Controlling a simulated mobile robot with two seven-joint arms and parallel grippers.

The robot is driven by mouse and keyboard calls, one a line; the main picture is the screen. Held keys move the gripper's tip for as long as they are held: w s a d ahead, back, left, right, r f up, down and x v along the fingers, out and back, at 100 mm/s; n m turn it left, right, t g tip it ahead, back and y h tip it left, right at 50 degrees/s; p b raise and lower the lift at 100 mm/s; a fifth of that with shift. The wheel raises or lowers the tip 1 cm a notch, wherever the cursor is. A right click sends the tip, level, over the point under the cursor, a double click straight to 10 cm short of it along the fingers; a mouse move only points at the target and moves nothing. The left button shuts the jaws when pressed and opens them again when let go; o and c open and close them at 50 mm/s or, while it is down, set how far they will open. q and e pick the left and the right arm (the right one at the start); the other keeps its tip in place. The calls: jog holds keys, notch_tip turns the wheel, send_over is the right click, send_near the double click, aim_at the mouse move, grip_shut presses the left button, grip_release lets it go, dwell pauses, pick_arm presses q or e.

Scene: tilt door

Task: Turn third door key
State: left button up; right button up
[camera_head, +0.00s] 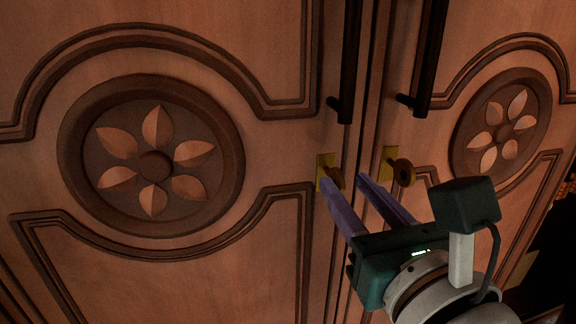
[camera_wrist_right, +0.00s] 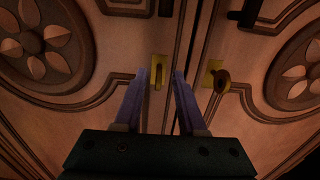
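The left key (camera_head: 336,177) is on the left door beside the seam; in the right wrist view this key (camera_wrist_right: 158,76) looks narrow and upright. The right key (camera_head: 403,172), with a rounder bow, is on the right door; it also shows in the right wrist view (camera_wrist_right: 221,81). My right gripper (camera_head: 343,181) is open and points at the doors. In the right wrist view its fingertips (camera_wrist_right: 159,73) lie either side of the left key, with gaps visible. Whether they reach its depth is unclear. My left gripper is out of view.
Long dark handles, left (camera_head: 346,70) and right (camera_head: 427,65), hang above the keys near the door seam. Carved flower panels, left (camera_head: 155,165) and right (camera_head: 503,130), flank them. A dark area lies at the lower right.

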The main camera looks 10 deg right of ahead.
aim_at(342, 182)
jog(key=shift+w+a, duration=0.1)
jog(key=shift+w, duration=2.2)
grip_shut()
